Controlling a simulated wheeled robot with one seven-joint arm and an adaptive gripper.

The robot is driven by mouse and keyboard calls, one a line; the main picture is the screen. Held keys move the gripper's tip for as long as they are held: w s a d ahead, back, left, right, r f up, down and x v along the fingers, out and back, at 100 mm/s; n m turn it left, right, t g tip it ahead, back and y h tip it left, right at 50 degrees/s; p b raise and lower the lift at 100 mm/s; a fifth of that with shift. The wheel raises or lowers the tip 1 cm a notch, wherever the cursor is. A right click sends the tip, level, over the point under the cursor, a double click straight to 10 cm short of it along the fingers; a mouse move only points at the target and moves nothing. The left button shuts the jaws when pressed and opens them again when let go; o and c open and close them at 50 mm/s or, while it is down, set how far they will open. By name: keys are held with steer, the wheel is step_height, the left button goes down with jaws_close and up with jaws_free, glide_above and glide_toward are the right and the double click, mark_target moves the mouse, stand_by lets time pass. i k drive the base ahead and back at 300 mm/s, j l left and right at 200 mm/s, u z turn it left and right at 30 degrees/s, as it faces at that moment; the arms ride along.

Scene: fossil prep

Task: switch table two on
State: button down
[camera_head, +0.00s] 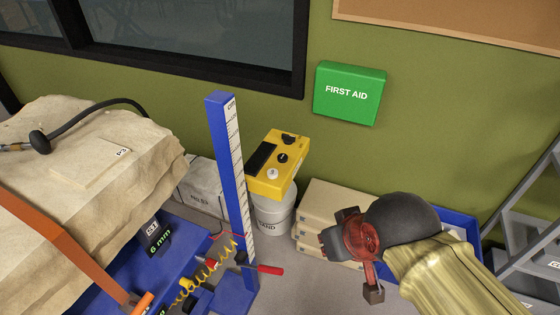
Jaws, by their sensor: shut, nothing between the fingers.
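A blue lift table (182,262) is at the lower left under a large pale rock block. Its panel carries a small white label and a green display (160,245) that seems to read 0 mm. A red-handled lever (268,269) sticks out near the foot of its blue post. A yellow control box (280,163) with a dark window and black knobs is behind the post. I cannot tell which control belongs to table two. My gripper (374,292), red and dark, hangs at the right of centre, shut and empty, apart from the lever and the box.
The rock block (95,165) has a black hose on top. A blue upright post (229,170) with a scale, a sand bucket (272,218) and stacked pale boxes (330,198) stand by the wall. A grey ladder-like frame (518,200) is at the right. Floor is clear between table and arm.

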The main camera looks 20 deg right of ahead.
mark_target(288, 139)
steer(key=i+z, duration=0.15)
steer(key=i, duration=0.95)
